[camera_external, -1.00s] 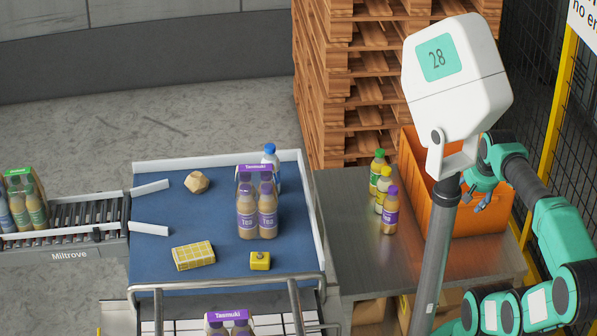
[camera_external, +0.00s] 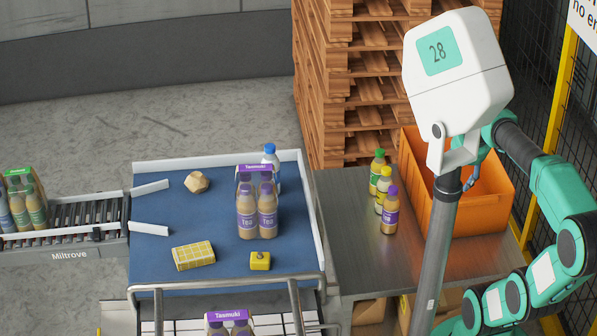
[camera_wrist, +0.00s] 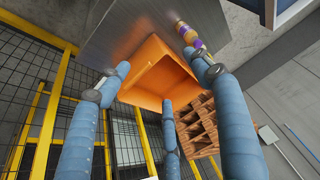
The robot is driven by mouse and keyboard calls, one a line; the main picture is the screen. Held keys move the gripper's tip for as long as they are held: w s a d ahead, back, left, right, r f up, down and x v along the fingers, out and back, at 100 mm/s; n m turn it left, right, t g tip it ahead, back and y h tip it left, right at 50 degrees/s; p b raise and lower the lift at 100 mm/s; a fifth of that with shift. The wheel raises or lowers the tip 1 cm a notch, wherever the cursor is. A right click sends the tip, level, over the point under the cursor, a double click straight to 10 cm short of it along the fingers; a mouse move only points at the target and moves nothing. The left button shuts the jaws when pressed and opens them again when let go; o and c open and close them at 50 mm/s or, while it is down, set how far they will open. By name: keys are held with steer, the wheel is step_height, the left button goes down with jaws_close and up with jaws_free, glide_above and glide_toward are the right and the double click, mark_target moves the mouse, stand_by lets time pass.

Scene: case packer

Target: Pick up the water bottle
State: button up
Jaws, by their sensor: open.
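The water bottle (camera_external: 270,155) with a blue cap stands on the blue table at its far right side. It is partly hidden behind a purple-labelled Tasmuki tea pack (camera_external: 257,212). I cannot make the water bottle out in the wrist view. My gripper (camera_external: 474,168) is at the orange crate, far to the right of the bottle, and is mostly hidden behind the white unit marked 28. In the wrist view my gripper (camera_wrist: 163,88) has its blue-grey fingers spread wide with nothing between them; the orange crate shows beyond.
The orange crate (camera_external: 503,198) stands on a metal table (camera_external: 340,215) beside several small bottles (camera_external: 389,210). A yellow carton (camera_external: 193,256), a small yellow box (camera_external: 260,261) and a tan lump (camera_external: 196,182) lie on the blue table (camera_external: 160,225). Wooden pallets (camera_external: 335,80) rise behind.

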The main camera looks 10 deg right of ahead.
steer(key=w+a+r+g+p, duration=0.25)
steer(key=w+a+r, duration=0.25)
steer(key=w+a, duration=0.55)
steer(key=m+g+p, duration=0.2)
steer(key=g+p, duration=0.1)
steer(key=p, duration=0.4)
glide_above(269, 159)
steer(key=w, duration=0.3)
steer(key=shift+t, duration=0.25)
steer(key=f, duration=0.9)
steer(key=shift+s+d, duration=0.15)
steer(key=shift+s, duration=0.05)
steer(key=shift+f, duration=0.1)
step_height(269, 159, down, 8)
steer(key=shift+f, duration=0.25)
